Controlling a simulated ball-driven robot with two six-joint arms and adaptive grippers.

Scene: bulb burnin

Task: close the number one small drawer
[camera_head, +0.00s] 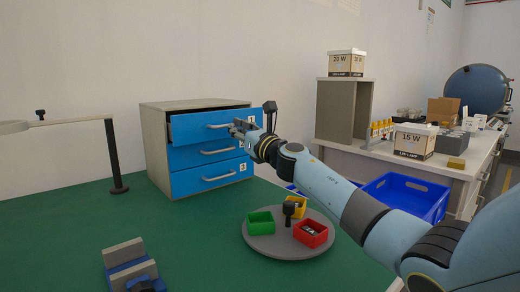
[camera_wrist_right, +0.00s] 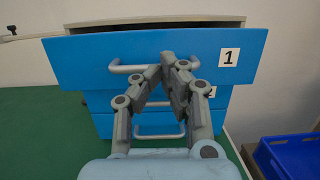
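The number one small drawer (camera_wrist_right: 85,62) is the top drawer of a grey cabinet with blue fronts. It is pulled partly out, with a dark gap above its front in the right wrist view. It also shows in the head view (camera_head: 190,127). Its silver handle (camera_wrist_right: 128,69) crosses the front. My right gripper (camera_wrist_right: 163,70) is in front of the handle's middle, its fingertips together; contact is unclear. It also shows in the head view (camera_head: 236,127), at the right part of the drawer front. My left gripper is not in view.
Drawers two (camera_head: 200,153) and three (camera_head: 205,178) below look shut. A round grey tray (camera_head: 280,246) with small coloured bins stands on the green table (camera_head: 60,205). A blue crate (camera_head: 408,194) is at the right. A lamp-like stand (camera_head: 113,155) is left of the cabinet.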

